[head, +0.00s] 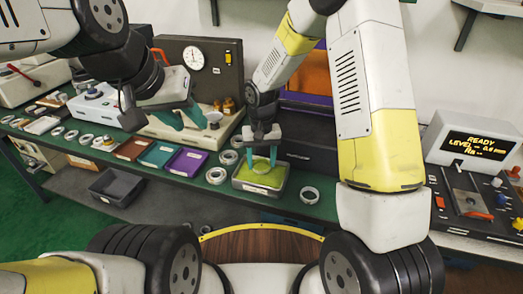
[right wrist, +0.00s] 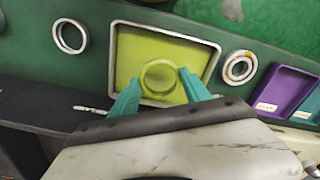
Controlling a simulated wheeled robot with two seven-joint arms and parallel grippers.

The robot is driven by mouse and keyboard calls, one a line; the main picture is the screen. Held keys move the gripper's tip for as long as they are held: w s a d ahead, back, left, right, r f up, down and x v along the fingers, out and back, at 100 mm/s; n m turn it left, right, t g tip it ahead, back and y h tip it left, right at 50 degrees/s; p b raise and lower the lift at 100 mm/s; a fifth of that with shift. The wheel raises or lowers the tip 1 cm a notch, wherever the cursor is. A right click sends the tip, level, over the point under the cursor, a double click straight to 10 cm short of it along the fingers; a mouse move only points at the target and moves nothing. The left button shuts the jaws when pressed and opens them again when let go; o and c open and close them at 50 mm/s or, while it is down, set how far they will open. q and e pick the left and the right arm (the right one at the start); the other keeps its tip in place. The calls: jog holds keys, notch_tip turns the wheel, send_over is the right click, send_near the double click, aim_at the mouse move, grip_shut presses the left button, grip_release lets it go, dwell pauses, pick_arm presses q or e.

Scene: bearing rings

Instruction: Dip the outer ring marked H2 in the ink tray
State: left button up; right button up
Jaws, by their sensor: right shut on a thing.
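The ink tray (head: 236,184) is a pale-rimmed box with a yellow-green floor on the green bench; it also fills the upper middle of the right wrist view (right wrist: 124,60). A ring (right wrist: 145,76), tinted yellow-green, is inside the tray area, low at the ink; its marking H2 cannot be read. My right gripper (right wrist: 161,72) has its teal fingertips on both sides of this ring, shut on it; it also shows over the tray in the head view (head: 262,160). My left gripper (head: 190,117) is open and empty, above the bench by the dial gauge stand.
A plain ring (head: 309,195) lies right of the tray, and another ring (head: 216,175) to its left. Purple (head: 186,162), teal (head: 160,153) and brown (head: 133,148) trays stand further left, beyond them several rings. A console (head: 474,145) with a display stands at right.

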jog(key=shift+r, duration=1.7)
